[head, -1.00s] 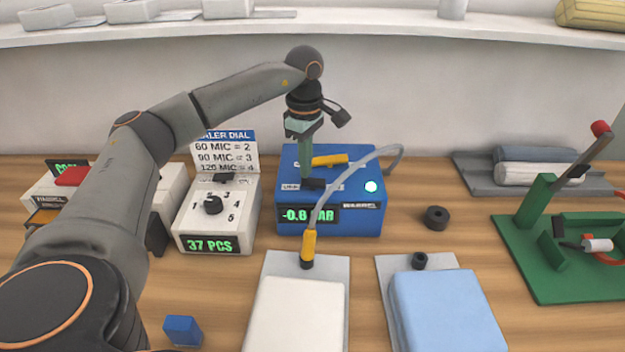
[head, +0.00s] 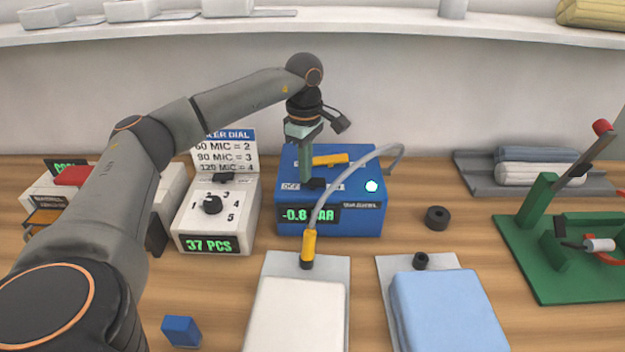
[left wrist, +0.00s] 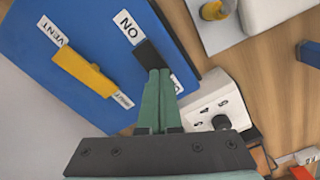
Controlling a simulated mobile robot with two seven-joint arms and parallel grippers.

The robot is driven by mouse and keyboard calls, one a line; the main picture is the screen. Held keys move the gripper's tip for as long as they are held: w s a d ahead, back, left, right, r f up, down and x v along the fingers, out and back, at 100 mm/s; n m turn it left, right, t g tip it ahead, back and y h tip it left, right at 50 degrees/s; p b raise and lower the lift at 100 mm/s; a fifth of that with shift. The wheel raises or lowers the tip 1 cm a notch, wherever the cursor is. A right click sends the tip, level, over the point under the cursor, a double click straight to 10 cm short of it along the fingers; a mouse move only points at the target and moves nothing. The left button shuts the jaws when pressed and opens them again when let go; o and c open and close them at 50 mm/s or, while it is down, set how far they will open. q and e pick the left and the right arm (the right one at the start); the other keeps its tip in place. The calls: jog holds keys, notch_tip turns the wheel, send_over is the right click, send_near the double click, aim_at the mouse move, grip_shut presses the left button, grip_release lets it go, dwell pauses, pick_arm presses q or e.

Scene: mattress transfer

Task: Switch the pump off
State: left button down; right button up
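The pump is a blue box (head: 350,228) at the middle back, its display reading about -0.8 BAR and a pale round lamp (head: 371,186) lit on top. Its black switch lever (head: 316,184) lies between an OFF and an ON label. In the left wrist view the lever (left wrist: 149,56) points toward ON. My left gripper (head: 305,178) is low over the pump top, at the OFF side of the lever. Its green fingers (left wrist: 158,74) are together, tips beside or touching the lever; contact is unclear. They partly hide the OFF label. My right gripper is not visible.
A yellow vent lever (left wrist: 82,72) sits close beside the switch. A grey hose (head: 330,190) arches over the pump to a yellow nozzle (head: 308,246) at the white bag (head: 296,315). The dial box (head: 240,205) stands left; a black ring (head: 437,217) lies right.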

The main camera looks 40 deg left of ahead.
pick_arm(q)
jog(key=shift+f, duration=0.15)
notch_tip(320, 180, up, 7)
jog(key=p, duration=0.6)
jog(key=shift+p, duration=0.35)
dwell(0.5)
